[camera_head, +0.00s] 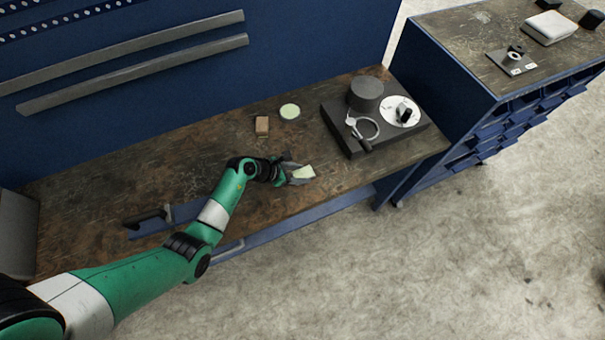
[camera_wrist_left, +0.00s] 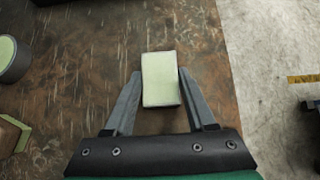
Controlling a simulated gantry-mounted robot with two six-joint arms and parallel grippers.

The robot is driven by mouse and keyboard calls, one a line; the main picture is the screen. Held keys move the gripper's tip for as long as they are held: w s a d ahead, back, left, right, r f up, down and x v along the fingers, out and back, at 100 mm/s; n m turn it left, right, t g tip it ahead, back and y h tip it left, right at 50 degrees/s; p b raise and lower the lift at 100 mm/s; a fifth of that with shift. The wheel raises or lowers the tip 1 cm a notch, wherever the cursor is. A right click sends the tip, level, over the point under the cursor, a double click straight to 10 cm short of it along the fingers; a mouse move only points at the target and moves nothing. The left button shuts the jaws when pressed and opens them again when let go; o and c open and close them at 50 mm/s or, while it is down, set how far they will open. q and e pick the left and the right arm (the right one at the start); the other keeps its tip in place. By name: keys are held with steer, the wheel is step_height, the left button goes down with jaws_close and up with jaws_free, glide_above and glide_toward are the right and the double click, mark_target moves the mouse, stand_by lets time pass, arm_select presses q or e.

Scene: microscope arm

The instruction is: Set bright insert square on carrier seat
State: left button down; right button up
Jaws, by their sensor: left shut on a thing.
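A pale green rectangular block (camera_head: 304,172), which looks like the bright insert, is in my left gripper (camera_head: 298,171) near the bench's front edge. In the left wrist view the block (camera_wrist_left: 160,78) sits between the fingertips of my left gripper (camera_wrist_left: 160,74), its long side roughly in line with the fingers. I cannot tell its exact height above the bench. The carrier seat cannot be identified for certain; a dark platform (camera_head: 342,135) at the bench's right end bears a dark cylinder (camera_head: 366,92), a ring with a handle (camera_head: 364,128) and a white disc (camera_head: 394,107). My right gripper is not in view.
A round pale green-topped piece (camera_head: 289,110) and a small brown block (camera_head: 262,125) stand on the worn bench (camera_head: 130,185), behind the left gripper. A blue drawer cabinet (camera_head: 455,85) stands to the right. The bench's left half is mostly clear.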

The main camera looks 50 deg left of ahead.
mark_target(300, 174)
arm_select(q)
steer(key=shift+r, duration=0.15)
steer(key=shift+r+p, duration=0.35)
steer(key=shift+r, duration=0.2)
step_height(300, 174, up, 2)
steer(key=shift+w+r+p, duration=0.1)
steer(key=shift+r+p, duration=0.1)
steer(key=shift+p, duration=0.5)
steer(key=s+d+r+p, duration=0.6)
steer(key=d+r, duration=0.3)
steer(key=d, duration=0.3)
steer(key=shift+s+r, duration=0.2)
steer(key=shift+s, duration=0.25)
steer(key=shift+d, duration=0.1)
